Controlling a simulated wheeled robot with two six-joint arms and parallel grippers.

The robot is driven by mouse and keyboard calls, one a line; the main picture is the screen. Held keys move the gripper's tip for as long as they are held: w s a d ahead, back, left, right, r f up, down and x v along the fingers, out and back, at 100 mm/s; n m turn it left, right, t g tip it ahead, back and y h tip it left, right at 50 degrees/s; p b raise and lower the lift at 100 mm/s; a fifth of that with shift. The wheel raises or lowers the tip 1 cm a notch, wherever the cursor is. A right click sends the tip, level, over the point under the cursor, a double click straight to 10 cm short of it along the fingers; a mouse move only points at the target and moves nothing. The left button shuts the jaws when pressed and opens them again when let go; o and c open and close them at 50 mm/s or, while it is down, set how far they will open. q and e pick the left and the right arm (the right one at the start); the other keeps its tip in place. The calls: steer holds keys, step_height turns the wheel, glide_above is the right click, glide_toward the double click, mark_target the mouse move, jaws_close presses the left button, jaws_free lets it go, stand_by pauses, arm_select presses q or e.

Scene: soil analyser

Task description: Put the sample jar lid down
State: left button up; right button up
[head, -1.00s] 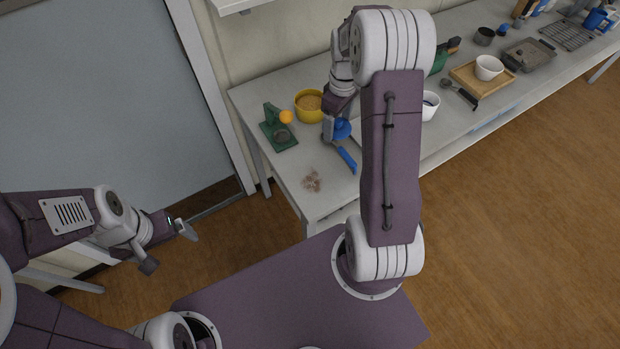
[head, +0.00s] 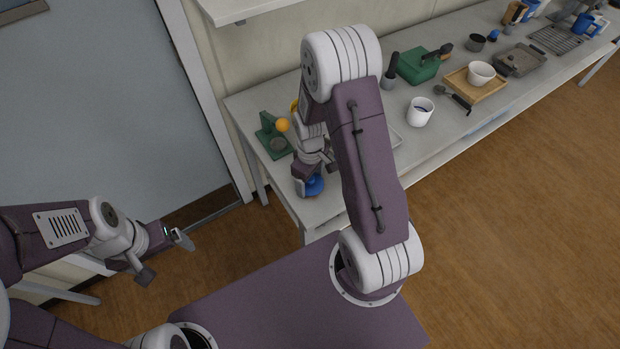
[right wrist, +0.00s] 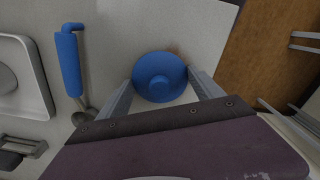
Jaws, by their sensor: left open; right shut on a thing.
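The sample jar lid (head: 315,186) is a round blue disc with a raised knob. In the right wrist view the lid (right wrist: 160,77) sits between the two fingers of my right gripper (right wrist: 160,92). My right gripper (head: 308,190) is shut on it, at or just above the front left part of the table; the gap below cannot be judged. My left gripper (head: 182,238) is open and empty, off the table to the left, over the floor.
A green device with an orange ball (head: 282,125) stands at the table's left end. In the right wrist view, a blue-handled tool (right wrist: 68,62) and a white tray (right wrist: 48,98) lie left of the lid. A white cup (head: 419,112) stands further right. The table edge is close.

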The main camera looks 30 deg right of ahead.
steer(key=o, duration=1.6)
steer(key=shift+f, duration=0.1)
steer(key=shift+c, duration=0.2)
